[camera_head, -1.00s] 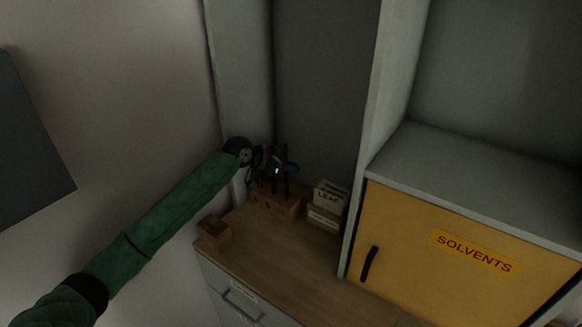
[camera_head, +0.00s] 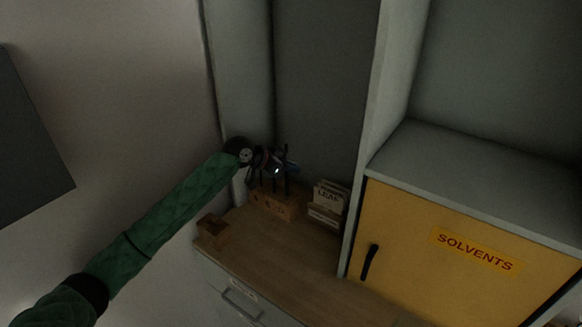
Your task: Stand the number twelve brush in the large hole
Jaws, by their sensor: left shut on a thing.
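A wooden brush block (camera_head: 273,204) with holes in its front stands at the back of the wooden counter. Thin dark upright brushes (camera_head: 286,165) show above it. My left gripper (camera_head: 277,168) is over the block, at the end of the green-sleeved arm coming from the left. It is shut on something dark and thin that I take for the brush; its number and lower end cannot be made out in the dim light. The large hole cannot be told apart from the others. My right gripper is not in view.
A small open wooden box (camera_head: 213,231) sits at the counter's left edge. Labelled pale boxes (camera_head: 327,204) stand right of the block. A yellow solvents cabinet (camera_head: 450,255) is at the right. The counter's front (camera_head: 285,258) is clear.

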